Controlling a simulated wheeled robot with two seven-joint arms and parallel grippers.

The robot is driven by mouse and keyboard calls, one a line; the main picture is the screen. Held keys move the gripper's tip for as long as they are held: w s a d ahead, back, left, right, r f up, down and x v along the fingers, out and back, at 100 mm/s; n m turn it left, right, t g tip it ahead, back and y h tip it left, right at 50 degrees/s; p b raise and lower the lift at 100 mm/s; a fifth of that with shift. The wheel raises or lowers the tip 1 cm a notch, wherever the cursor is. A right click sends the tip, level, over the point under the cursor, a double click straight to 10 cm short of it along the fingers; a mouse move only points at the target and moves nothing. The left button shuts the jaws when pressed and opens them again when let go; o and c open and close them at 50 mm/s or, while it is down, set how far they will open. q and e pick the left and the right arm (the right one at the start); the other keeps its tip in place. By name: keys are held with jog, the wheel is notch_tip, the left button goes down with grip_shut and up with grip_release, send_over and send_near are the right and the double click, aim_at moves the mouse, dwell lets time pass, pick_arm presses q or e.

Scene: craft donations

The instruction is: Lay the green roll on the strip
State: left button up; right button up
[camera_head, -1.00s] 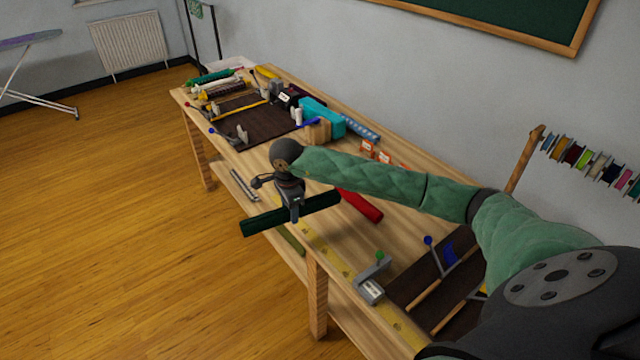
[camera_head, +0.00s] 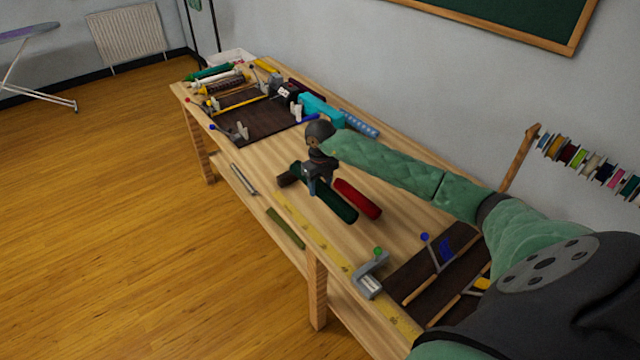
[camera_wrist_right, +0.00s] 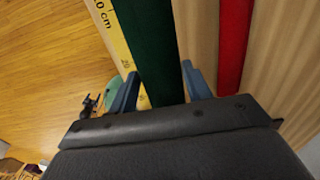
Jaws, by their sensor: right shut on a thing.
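My right gripper (camera_head: 313,180) is shut on the dark green roll (camera_head: 335,203) near the roll's middle. The roll also shows between the fingers in the right wrist view (camera_wrist_right: 148,45). It appears to be over the table's front part; any gap below it cannot be told. A yellow measuring strip (camera_head: 328,252) with marks runs along the table's front edge. In the wrist view the strip (camera_wrist_right: 115,40) lies just left of the roll and roughly parallel to it. My left gripper is not in view.
A red roll (camera_head: 358,198) lies just right of the green roll. A grey clamp (camera_head: 369,280) stands by the strip at the near end. Dark boards with tools lie at the far (camera_head: 262,121) and near ends. Turquoise boxes (camera_head: 322,110) stand farther back.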

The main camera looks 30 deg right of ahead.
notch_tip(320, 180, down, 2)
jog(key=shift+f+b, duration=0.55)
jog(key=shift+f, duration=1.55)
jog(key=shift+f+b, duration=0.3)
jog(key=shift+b, duration=0.3)
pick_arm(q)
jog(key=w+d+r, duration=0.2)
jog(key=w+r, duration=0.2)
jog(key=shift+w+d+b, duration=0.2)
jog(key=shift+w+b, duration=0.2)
pick_arm(e)
jog(key=shift+f, duration=0.55)
jog(key=o, duration=1.2)
jog(key=shift+c, duration=0.2)
